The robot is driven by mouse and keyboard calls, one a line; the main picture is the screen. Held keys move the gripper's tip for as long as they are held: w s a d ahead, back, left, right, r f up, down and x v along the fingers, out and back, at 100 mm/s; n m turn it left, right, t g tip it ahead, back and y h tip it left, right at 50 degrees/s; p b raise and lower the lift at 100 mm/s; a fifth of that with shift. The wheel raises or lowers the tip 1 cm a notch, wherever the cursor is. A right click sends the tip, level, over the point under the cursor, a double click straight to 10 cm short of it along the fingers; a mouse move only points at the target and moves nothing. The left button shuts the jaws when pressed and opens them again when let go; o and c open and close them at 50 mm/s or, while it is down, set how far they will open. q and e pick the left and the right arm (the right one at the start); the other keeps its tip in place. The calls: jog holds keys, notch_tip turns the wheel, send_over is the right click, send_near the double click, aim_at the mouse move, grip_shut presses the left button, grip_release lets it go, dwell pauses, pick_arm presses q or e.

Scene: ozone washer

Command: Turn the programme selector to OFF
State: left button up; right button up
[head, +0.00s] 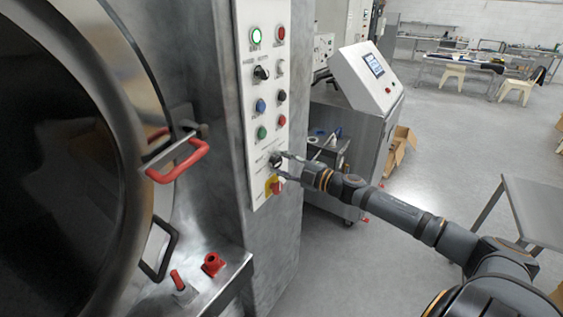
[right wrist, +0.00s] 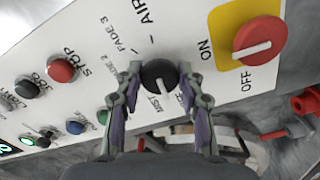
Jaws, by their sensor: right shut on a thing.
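The programme selector is a black round knob (right wrist: 158,75) low on the white control panel (head: 261,90), with the printed words MIST, FADE 2, FADE 3 and AIR around it. In the head view the knob (head: 275,160) is partly covered by my fingers. My right gripper (head: 282,165) is shut on this knob, with one finger on each side of it in the right wrist view (right wrist: 160,76). I cannot tell clearly which label the knob points at. My left gripper is not in view.
A red ON/OFF switch (right wrist: 258,40) on a yellow plate sits just below the selector. Coloured buttons and another black knob (head: 261,73) are higher on the panel. The washer door's red handle (head: 178,162) juts out at left. A console (head: 368,80) stands behind my right arm.

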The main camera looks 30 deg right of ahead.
jog(key=shift+n+p, duration=0.35)
jog(key=shift+n, duration=0.95)
jog(key=o, duration=1.1)
